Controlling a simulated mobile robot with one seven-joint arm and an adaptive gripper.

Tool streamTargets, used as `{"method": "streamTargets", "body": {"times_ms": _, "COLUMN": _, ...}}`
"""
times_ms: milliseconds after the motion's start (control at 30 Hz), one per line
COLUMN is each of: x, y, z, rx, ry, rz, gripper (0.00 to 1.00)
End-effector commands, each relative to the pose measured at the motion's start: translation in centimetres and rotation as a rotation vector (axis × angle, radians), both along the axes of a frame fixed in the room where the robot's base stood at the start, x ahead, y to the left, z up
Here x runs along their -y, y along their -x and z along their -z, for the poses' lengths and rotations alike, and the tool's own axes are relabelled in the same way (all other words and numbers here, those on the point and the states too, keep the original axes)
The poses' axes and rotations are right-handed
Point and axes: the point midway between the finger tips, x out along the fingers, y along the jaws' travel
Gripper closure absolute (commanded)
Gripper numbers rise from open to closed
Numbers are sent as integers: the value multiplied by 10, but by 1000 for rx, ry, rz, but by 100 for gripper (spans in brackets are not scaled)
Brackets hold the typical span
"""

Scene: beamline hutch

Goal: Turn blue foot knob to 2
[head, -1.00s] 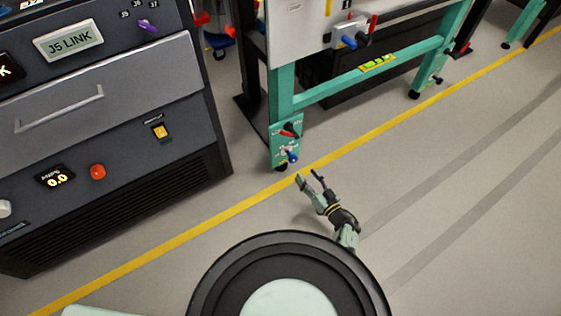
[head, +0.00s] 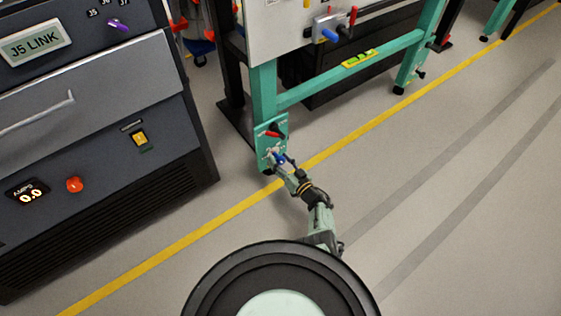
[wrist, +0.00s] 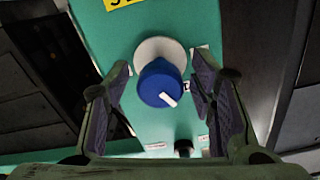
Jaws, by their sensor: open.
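The blue foot knob (wrist: 160,84) sits on the green foot plate of the stand, in front of a pale round dial. A white pointer line on its face points toward the lower right in the wrist view. In the head view the blue knob (head: 280,159) is small and low on the plate, below a red-and-black knob (head: 273,133). My gripper (wrist: 157,92) is open, with one finger on each side of the blue knob and a visible gap on both sides. The labels around the dial are partly hidden and unreadable.
A dark cabinet (head: 95,150) with a drawer handle and an amps display stands at left. The green stand's crossbar (head: 345,70) carries a level. A yellow floor line (head: 215,218) passes in front of the stand. The grey floor at right is clear.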

Motion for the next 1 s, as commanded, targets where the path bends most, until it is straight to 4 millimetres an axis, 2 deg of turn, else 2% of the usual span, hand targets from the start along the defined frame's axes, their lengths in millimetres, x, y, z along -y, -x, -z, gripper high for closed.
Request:
{"method": "streamTargets", "body": {"times_ms": 67, "x": 0, "y": 0, "z": 0, "rx": 0, "ry": 0, "rz": 0, "gripper": 50}}
{"method": "streamTargets", "body": {"times_ms": 167, "x": 0, "y": 0, "z": 0, "rx": 0, "ry": 0, "rz": 0, "gripper": 55}}
{"method": "streamTargets", "body": {"times_ms": 800, "x": 0, "y": 0, "z": 0, "rx": 0, "ry": 0, "rz": 0, "gripper": 98}}
{"method": "streamTargets", "body": {"times_ms": 1000, "x": 0, "y": 0, "z": 0, "rx": -7, "ry": -10, "rz": 0, "gripper": 98}}
